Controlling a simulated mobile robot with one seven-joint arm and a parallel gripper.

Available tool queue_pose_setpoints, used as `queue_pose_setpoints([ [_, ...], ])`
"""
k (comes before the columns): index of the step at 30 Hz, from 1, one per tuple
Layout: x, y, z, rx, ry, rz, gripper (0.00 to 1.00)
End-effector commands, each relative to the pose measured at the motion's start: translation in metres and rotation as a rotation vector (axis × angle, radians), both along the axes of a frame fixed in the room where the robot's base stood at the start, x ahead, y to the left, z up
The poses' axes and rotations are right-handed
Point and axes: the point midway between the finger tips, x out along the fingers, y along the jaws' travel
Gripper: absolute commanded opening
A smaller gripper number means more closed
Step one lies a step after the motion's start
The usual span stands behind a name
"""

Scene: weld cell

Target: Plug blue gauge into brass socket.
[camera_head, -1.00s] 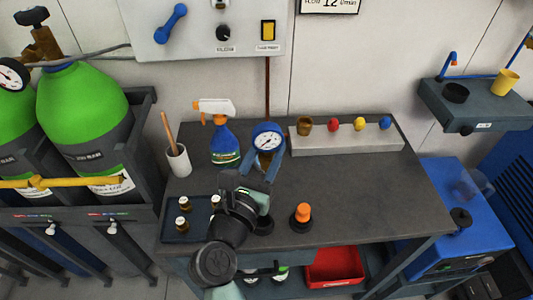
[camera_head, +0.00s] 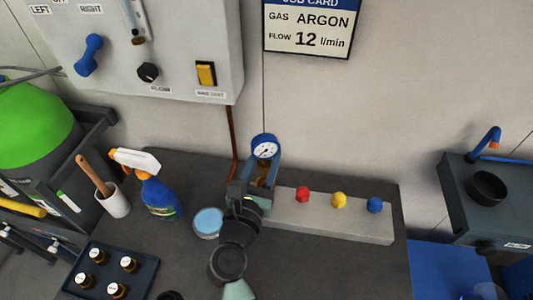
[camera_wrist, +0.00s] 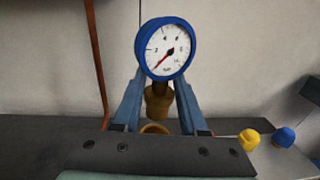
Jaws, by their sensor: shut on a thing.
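My gripper (camera_wrist: 160,112) is shut on the blue gauge, with one finger on each side of its brass stem. The gauge (camera_wrist: 167,48) has a white dial and a red needle, and it is about upright; it also shows in the head view (camera_head: 265,147). The brass socket (camera_wrist: 154,128) shows its round rim just below the stem in the wrist view. The stem end looks a little above the rim and apart from it. In the head view my gripper (camera_head: 263,172) is at the left end of the pale block and largely hides the socket.
The pale block (camera_head: 325,222) carries red (camera_head: 303,194), yellow (camera_head: 340,200) and blue (camera_head: 375,204) knobs to the right. A light-blue-topped tin (camera_head: 208,222), spray bottle (camera_head: 158,190) and brush cup (camera_head: 115,202) stand left. A tray (camera_head: 83,290) holds several small bottles.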

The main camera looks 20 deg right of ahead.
Motion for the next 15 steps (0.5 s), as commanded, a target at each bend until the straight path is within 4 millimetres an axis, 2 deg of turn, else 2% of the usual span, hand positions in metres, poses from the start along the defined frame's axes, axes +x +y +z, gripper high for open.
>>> queue_pose_setpoints([
  [8,0.001,0.000,-0.009,-0.001,-0.002,0.003,0.00],
  [15,0.001,0.000,-0.033,-0.001,-0.002,0.003,0.00],
])
